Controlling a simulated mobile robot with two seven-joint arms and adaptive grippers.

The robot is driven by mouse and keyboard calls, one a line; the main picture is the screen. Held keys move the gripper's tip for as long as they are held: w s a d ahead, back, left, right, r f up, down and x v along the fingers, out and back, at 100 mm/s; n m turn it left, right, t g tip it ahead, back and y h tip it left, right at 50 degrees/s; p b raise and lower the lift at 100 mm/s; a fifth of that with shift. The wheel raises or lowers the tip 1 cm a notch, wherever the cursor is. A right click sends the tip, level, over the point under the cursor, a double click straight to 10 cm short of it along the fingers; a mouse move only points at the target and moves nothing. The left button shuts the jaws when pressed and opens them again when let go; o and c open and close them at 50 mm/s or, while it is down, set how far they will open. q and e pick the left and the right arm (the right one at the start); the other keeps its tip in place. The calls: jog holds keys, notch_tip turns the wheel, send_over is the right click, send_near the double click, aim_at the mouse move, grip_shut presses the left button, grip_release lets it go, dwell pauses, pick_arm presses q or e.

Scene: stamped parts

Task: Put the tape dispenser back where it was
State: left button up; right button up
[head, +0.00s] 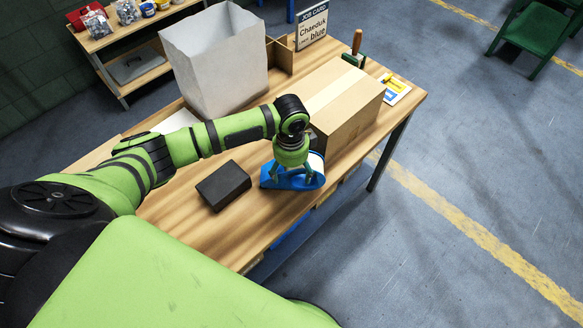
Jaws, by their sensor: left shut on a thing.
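The blue tape dispenser (287,181) with a pale tape roll is at the front edge of the wooden table (248,226), in front of the cardboard box. My left gripper (290,170) reaches down over it from above and is shut on it. The gripper hides part of the dispenser. I cannot tell whether the dispenser rests on the table or hangs just above it. My right gripper is not in the view.
A black box (223,186) lies left of the dispenser. A taped cardboard box (345,108) stands close behind it. A white paper bag (213,65), a job card sign (312,26) and a brush-like tool (355,48) stand farther back. Bare tabletop shows at the front left.

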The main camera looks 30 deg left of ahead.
pick_arm(q)
jog(key=shift+f, duration=0.1)
jog(key=o, duration=1)
jog(key=shift+o, duration=0.2)
notch_tip(320, 180, up, 12)
jog(key=b, duration=0.1)
jog(key=shift+r, duration=0.2)
jog(key=shift+s, duration=0.1)
